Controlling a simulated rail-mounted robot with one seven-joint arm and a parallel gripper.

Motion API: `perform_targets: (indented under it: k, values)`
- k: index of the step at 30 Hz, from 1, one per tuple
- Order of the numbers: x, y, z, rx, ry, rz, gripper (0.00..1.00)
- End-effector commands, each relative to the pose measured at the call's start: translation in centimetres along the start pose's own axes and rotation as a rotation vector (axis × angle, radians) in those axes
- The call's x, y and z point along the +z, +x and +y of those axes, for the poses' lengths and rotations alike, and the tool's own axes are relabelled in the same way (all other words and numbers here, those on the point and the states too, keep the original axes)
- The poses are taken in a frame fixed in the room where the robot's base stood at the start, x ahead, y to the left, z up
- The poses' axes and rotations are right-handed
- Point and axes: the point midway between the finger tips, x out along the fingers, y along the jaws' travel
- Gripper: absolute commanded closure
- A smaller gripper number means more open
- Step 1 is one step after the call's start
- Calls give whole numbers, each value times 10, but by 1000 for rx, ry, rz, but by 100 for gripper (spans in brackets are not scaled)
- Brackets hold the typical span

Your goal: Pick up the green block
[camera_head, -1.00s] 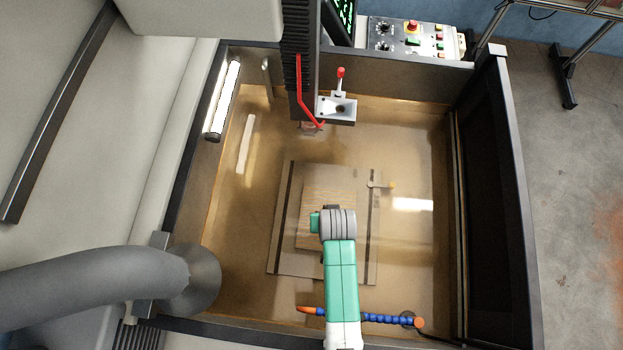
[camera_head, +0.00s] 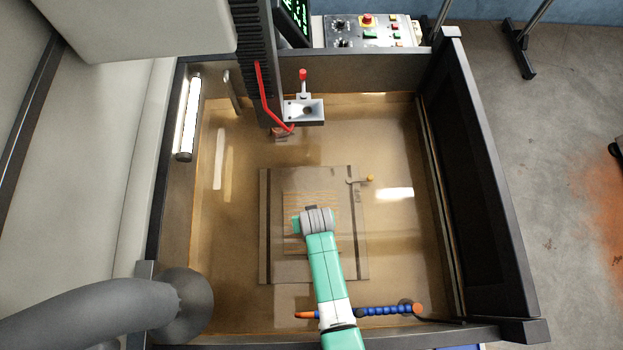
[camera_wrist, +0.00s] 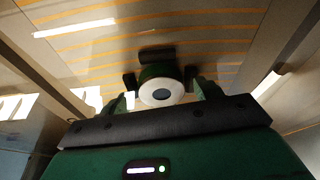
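My gripper (camera_wrist: 160,88) points down over a flat plate with wavy orange lines. Between its two fingers in the wrist view is a dark green round-topped piece (camera_wrist: 147,73) with a white ring and grey centre on it. Only this piece could be the green block; no separate green block shows clearly. The dark finger pads lie close to its left and right sides. I cannot tell whether they press on it. In the head view my wrist (camera_head: 317,221) hides the fingertips and anything under them.
The plate (camera_head: 288,205) lies on a larger board (camera_head: 265,260) in a deep brown-floored tank. A small yellow-ended clamp (camera_head: 369,178) is at the board's right. A blue segmented hose (camera_head: 380,310) lies near the front. A column with a red hose (camera_head: 262,90) hangs at the back.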

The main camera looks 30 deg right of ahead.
Motion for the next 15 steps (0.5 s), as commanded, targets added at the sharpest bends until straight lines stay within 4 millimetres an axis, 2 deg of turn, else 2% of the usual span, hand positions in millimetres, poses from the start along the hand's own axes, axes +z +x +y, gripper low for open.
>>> perform_targets:
  k: [1,8,15]
  values:
    - [0,0,0,0,0,0,47]
    - [0,0,0,0,0,0,92]
    - [-2,-2,0,0,0,2,93]
